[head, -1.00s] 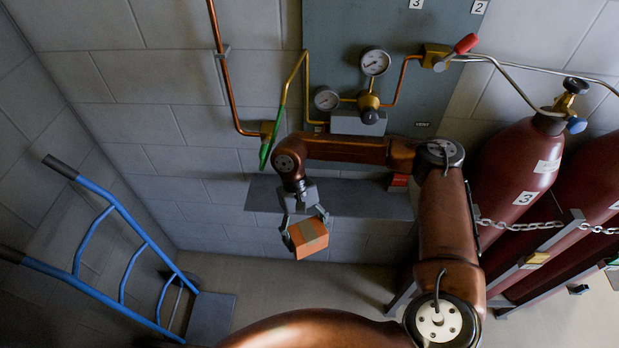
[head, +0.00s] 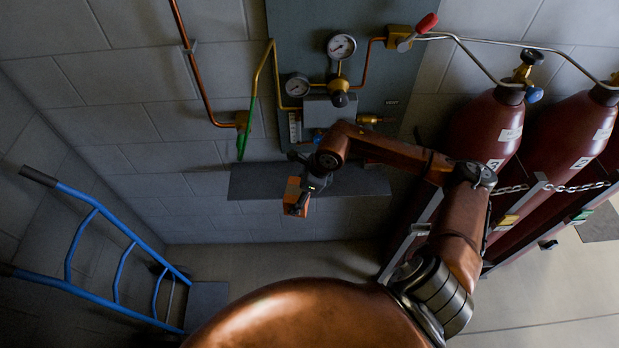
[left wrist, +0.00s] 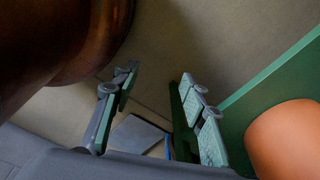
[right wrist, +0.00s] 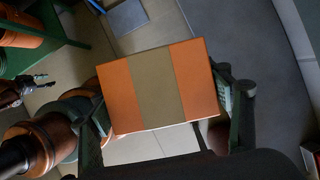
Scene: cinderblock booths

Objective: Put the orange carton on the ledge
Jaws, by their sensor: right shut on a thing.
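The orange carton (head: 293,188), with a tan band across its middle, is held by my right gripper (head: 298,207) in front of the left part of the ledge. In the right wrist view the carton (right wrist: 158,90) sits between the two fingers, gripped at its sides. The ledge (head: 250,181) is a dark grey slab on the back wall, below the gauge panel; my right arm covers part of it. Whether the carton touches the ledge, I cannot tell. My left gripper (left wrist: 158,115) is open and empty in the left wrist view and is out of the head view.
A gauge panel (head: 385,75) with valves and pipes hangs above the ledge. Chained dark red gas cylinders (head: 487,130) stand on the right. A blue hand truck (head: 118,275) leans at the left. A green surface (left wrist: 265,90) is close beside my left gripper.

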